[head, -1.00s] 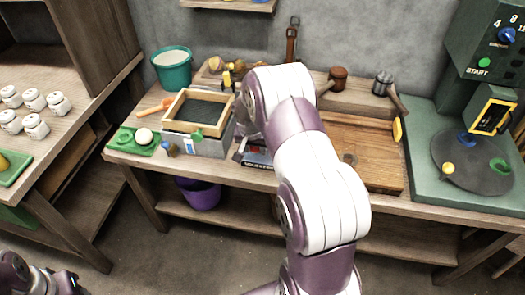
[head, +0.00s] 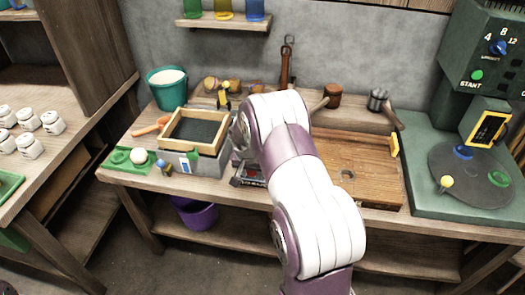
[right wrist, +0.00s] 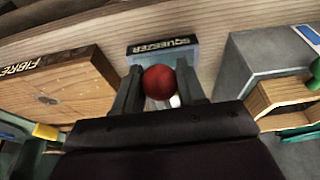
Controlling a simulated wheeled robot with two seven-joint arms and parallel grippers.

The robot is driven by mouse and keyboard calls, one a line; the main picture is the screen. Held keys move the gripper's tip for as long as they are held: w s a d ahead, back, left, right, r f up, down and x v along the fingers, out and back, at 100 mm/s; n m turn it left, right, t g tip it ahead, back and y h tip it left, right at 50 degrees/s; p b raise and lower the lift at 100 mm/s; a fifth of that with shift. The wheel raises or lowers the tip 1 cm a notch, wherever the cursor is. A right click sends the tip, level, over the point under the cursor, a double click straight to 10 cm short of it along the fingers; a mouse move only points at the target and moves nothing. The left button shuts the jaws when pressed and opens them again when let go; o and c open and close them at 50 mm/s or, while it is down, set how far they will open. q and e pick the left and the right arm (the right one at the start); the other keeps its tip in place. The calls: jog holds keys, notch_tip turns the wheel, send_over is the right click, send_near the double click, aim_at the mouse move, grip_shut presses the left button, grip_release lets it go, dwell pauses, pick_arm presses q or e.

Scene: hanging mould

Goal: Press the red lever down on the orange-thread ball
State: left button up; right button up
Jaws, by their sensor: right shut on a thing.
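The red knob (right wrist: 158,82) of the lever sits between the two dark fingers of my right gripper (right wrist: 158,92) in the right wrist view. The fingers are shut on it from both sides. The squeezer (right wrist: 162,48), with its name on a dark plate, lies just beyond the knob. In the head view the squeezer (head: 248,175) shows only in part beside my right arm, which hides the knob and most of the gripper. A small whitish part shows below the knob; I cannot tell what it is. I cannot make out an orange-thread ball. My left gripper is not in view.
A grey box with a wooden frame (head: 195,131) stands left of the squeezer, near a green mat (head: 121,160) with a white ball (head: 138,156). A wooden tray (head: 372,175) lies right of my arm. A green machine (head: 490,55) stands far right.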

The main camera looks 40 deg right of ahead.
jog(key=o, duration=1.4)
jog(key=p+v, duration=0.5)
jog(key=v, duration=0.3)
